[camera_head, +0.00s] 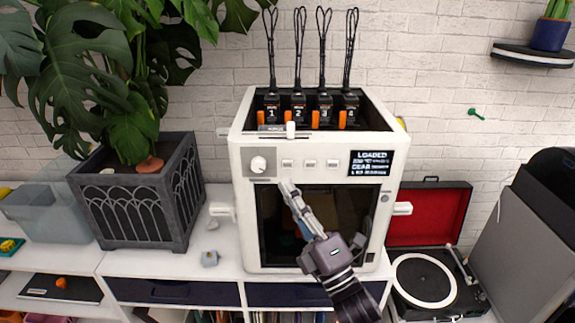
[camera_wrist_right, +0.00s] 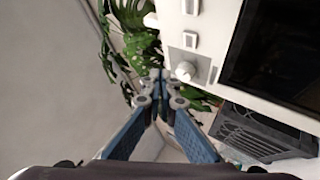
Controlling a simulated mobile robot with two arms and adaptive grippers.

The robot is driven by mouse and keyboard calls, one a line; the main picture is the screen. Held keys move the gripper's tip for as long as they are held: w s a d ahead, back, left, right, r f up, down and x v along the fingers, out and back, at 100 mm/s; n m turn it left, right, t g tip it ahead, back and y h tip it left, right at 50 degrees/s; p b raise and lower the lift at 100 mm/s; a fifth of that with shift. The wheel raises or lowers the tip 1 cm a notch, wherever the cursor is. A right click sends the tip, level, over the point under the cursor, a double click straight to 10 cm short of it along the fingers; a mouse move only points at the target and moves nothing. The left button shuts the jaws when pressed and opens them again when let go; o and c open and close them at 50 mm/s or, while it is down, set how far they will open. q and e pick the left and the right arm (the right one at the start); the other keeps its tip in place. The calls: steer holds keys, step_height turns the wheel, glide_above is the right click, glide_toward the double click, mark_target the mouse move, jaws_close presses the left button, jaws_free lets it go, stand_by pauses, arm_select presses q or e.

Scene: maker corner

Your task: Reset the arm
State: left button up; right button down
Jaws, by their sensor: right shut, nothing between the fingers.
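My right gripper (camera_head: 289,190) is shut and empty, in front of the white 3D printer (camera_head: 242,205), with its fingertips just below the round knob (camera_head: 258,164). In the right wrist view my right gripper (camera_wrist_right: 160,78) shows its two fingers together, with the knob (camera_wrist_right: 184,71) close beyond the tips. I cannot tell whether the tips touch the printer. The printer's screen (camera_head: 370,163) has a first line reading "LOADED". Its dark front window is partly hidden by my right arm. My left gripper is not in view.
A large plant in a dark grey planter (camera_head: 142,205) stands left of the printer. A record player (camera_head: 423,279) with an open red lid (camera_head: 428,214) is at right. A small grey object (camera_head: 209,258) lies on the white shelf. A translucent bin (camera_head: 45,212) is at far left.

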steer(key=w+d+f+m+g+h, duration=0.1)
steer(key=d+f+m+h, duration=0.15)
steer(key=f, duration=0.75)
steer(key=w+d+f+m+g+h, duration=0.15)
steer(key=f+m, duration=0.25)
steer(key=f, duration=0.5)
steer(key=d+f+m+g+h, duration=0.1)
steer(key=d+f+m+h, duration=0.15)
steer(key=f, duration=0.75)
steer(key=s+d+f+m+g+h, duration=0.25)
steer(key=s+f, duration=0.25)
steer(key=f, duration=0.6)
steer(key=s+d+f+m+g+h, duration=0.1)
steer(key=s+d+f+m+g, duration=0.3)
steer(key=f, duration=0.8)
steer(key=s+d+f+m+g+h, duration=0.1)
steer(key=s+d+f+m+g, duration=0.1)
steer(key=s+f, duration=0.65)
steer(key=s+d+f+m+g+h+b, duration=0.1)
steer(key=s+d+f+m+g, duration=0.15)
steer(key=s+f, duration=0.6)
steer(key=s+d+f+m+g+h, duration=0.1)
steer(key=s+d+f+g, duration=0.3)
steer(key=s, duration=0.9)
steer(key=s+d+f+m, duration=0.1)
steer(key=s+f, duration=0.3)
steer(key=s, duration=1)
steer(key=shift+s+d+f+m+g+h+b, duration=0.25)
steer(key=shift+d+m+g+h+b, duration=0.1)
steer(key=shift+m, duration=0.55)
